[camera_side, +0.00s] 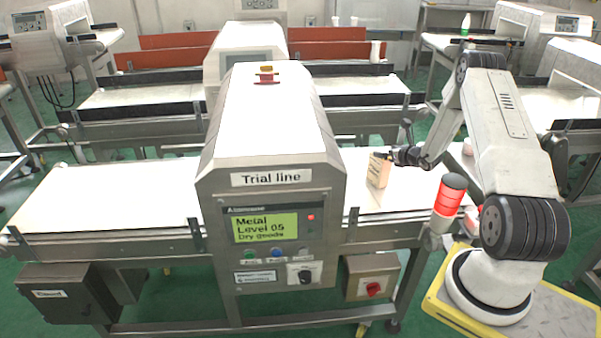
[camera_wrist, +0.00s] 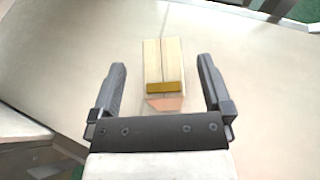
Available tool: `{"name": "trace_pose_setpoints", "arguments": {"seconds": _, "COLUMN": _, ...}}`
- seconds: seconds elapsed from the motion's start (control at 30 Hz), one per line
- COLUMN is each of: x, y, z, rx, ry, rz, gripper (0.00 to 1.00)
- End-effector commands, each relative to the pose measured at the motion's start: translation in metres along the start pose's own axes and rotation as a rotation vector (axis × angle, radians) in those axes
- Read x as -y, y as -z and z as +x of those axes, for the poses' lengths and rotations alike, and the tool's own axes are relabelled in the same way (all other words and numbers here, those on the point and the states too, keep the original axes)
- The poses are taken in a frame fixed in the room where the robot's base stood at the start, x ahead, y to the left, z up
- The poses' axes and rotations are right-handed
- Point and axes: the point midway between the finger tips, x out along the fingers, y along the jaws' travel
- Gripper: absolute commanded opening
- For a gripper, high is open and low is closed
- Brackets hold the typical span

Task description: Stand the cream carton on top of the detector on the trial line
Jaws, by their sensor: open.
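The cream carton (camera_side: 378,171) stands upright on the belt of the trial line, just right of the detector. In the wrist view the carton (camera_wrist: 163,62) shows a yellow band and a pinkish patch at its near end. My gripper (camera_wrist: 162,82) is open, with one finger on each side of the carton and a visible gap on both sides. In the side view my gripper (camera_side: 393,155) is at the carton's upper right. The detector (camera_side: 268,120), labelled "Trial line", is a grey metal housing with a sloped top.
A red and yellow button (camera_side: 266,75) sits on the detector's top toward the back. A red signal lamp (camera_side: 449,196) stands at the line's right end. The belt left of the detector (camera_side: 110,195) is clear. Other detector lines stand behind.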

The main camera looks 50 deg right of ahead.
Motion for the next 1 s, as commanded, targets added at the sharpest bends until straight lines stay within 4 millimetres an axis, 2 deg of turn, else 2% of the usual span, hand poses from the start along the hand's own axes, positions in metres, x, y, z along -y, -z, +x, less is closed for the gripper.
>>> {"name": "trace_pose_setpoints", "arguments": {"seconds": 0.23, "x": 0.0, "y": 0.025, "z": 0.01, "rx": -0.001, "ry": 0.0, "rz": 0.001, "gripper": 1.0}}
{"name": "trace_pose_setpoints", "arguments": {"seconds": 0.53, "x": 0.0, "y": 0.024, "z": 0.036, "rx": 0.001, "ry": -0.001, "rz": -0.001, "gripper": 1.0}}
{"name": "trace_pose_setpoints", "arguments": {"seconds": 1.0, "x": 0.0, "y": 0.023, "z": 0.04, "rx": 0.0, "ry": 0.0, "rz": 0.0, "gripper": 1.0}}
